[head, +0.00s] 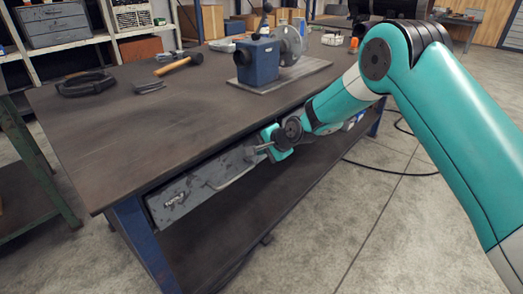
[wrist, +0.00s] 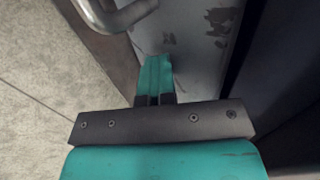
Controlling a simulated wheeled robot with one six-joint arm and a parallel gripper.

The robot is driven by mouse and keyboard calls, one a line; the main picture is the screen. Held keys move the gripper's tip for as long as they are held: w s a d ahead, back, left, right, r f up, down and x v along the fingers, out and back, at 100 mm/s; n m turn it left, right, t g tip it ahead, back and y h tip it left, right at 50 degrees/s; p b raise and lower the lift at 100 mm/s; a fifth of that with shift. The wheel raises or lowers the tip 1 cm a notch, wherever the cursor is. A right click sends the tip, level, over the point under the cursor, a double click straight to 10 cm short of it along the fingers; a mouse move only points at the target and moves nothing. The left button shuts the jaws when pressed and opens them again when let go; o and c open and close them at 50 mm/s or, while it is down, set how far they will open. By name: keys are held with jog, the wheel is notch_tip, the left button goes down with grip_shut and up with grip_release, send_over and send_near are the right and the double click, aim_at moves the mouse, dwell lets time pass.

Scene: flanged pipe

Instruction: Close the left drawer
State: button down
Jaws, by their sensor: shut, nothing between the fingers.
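The left drawer (head: 190,190) has a worn grey front just under the tabletop at the left end of the workbench. Its bar handle (head: 235,176) runs along the front, and the handle's curved end shows at the top of the wrist view (wrist: 120,16). My gripper (head: 262,148) is at the right end of the drawer front, beside the handle and not around it. In the wrist view its teal fingers (wrist: 155,68) are together and empty, over the scuffed grey metal. I cannot tell whether they touch it, nor how far the drawer stands out.
The workbench (head: 130,130) carries a blue vise-like unit with a flanged pipe (head: 262,58), a mallet (head: 178,65) and a black coiled strap (head: 86,84). A blue bench leg (head: 143,240) stands below the drawer's left end. The floor (head: 370,220) in front is clear apart from a black cable.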

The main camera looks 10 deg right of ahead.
jog(key=shift+w+a+r, duration=0.1)
jog(key=shift+w+a, duration=0.05)
jog(key=shift+a, duration=0.05)
jog(key=s+d+f+p+v, duration=0.1)
jog(key=s+f+p+v, duration=0.1)
jog(key=v, duration=1.1)
jog(key=s+a+r+n+g, duration=0.1)
jog(key=s+r+n+g, duration=0.1)
jog(key=s+r+n, duration=0.55)
jog(key=s+a+r+n+g, duration=0.15)
jog(key=s+r, duration=0.25)
jog(key=s, duration=0.6)
jog(key=s+d+r+n+g+h, duration=0.25)
jog(key=s+n, duration=0.45)
jog(key=s, duration=0.9)
notch_tip(320, 180, up, 14)
jog(key=s+d+p, duration=0.1)
jog(key=p, duration=1.2)
jog(key=shift+s+n+g, duration=0.15)
jog(key=shift+n+g, duration=0.15)
jog(key=shift+g, duration=0.1)
jog(key=shift+r, duration=0.1)
